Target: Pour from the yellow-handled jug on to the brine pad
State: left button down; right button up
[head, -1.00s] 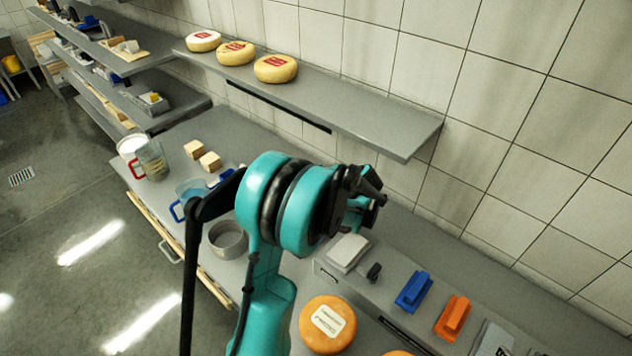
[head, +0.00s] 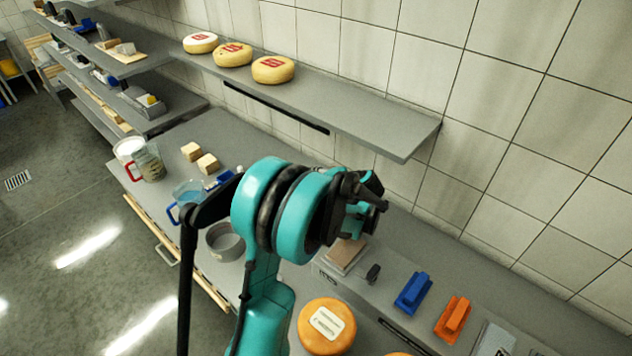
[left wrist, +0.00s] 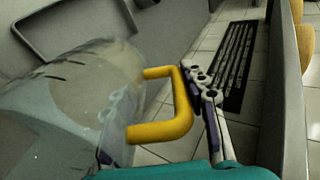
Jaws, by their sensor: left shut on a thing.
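The jug (left wrist: 70,105) is clear, with a yellow handle (left wrist: 181,112), and fills the left of the left wrist view. My left gripper (left wrist: 207,95) is shut on that handle. In the head view my teal arm hides the jug and most of the gripper; a dark part of the gripper shows near the wall. The pad that I take for the brine pad (head: 346,253) lies on the grey ledge just below my wrist, brown on top with paler edges. I cannot tell the jug's exact tilt or how much liquid is in it. My right gripper is out of view.
An orange cheese wheel (head: 326,326) lies in front of the ledge. A blue brush (head: 412,293) and an orange brush (head: 453,320) stand right of the pad. A blue-handled jug (head: 188,192) and a grey round pan (head: 225,241) are left of my arm. A wall shelf (head: 370,130) is behind.

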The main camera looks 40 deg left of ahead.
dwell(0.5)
pick_arm(q)
jog(key=shift+d+b, duration=0.1)
jog(key=shift+b, duration=0.2)
dwell(0.9)
jog(key=shift+d+r+y+b, duration=0.15)
jog(key=shift+y+b, duration=0.15)
dwell(0.8)
jog(key=shift+s+d+b, duration=0.1)
jog(key=shift+b, duration=0.2)
dwell(1.0)
jog(key=shift+d+r, duration=0.1)
jog(key=shift+d+y+b, duration=0.15)
jog(key=shift+y+b, duration=0.15)
jog(key=shift+b, duration=0.3)
dwell(1.7)
